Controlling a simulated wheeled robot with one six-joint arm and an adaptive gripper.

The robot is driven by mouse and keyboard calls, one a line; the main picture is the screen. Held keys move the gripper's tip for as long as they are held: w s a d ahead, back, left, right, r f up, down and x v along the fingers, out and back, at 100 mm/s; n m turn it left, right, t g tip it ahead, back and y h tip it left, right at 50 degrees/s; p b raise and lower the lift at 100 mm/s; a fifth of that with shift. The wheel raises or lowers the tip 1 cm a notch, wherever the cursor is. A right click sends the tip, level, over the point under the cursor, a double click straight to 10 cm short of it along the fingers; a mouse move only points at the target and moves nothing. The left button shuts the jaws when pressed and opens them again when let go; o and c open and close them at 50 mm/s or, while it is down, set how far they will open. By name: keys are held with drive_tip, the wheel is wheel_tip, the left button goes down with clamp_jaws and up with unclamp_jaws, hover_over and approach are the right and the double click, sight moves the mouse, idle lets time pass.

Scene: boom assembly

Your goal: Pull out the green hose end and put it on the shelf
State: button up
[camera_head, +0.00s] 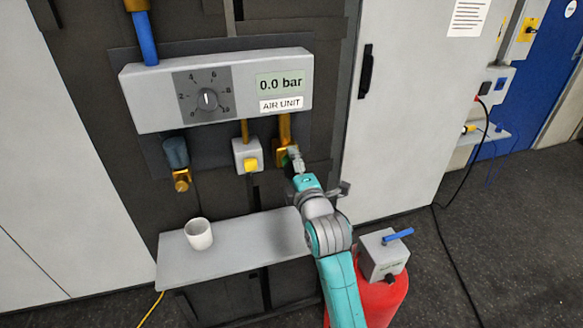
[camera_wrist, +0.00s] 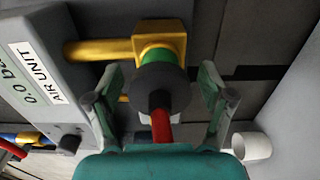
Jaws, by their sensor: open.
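The green hose end (camera_wrist: 160,58) sits in a brass fitting (camera_wrist: 163,35) below the air unit. In the wrist view it has a green ring, a wide black collar and a red stub pointing toward me. My gripper (camera_wrist: 160,78) is open, with one finger on each side of the black collar and a visible gap on both sides. In the head view my gripper (camera_head: 296,166) is at the right-hand brass fitting and hides most of the hose end. The grey shelf (camera_head: 262,238) is below and to the left of my gripper.
A white cup (camera_head: 199,234) stands on the shelf's left part. The air unit (camera_head: 150,98) reads 0.0 bar. A grey box with a yellow button (camera_head: 250,164) hangs just left of my gripper. A red cylinder (camera_head: 391,296) stands at the lower right. The shelf's middle is clear.

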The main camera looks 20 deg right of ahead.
idle(0.4)
clamp_jaws()
drive_tip(key=shift+s, duration=2.95)
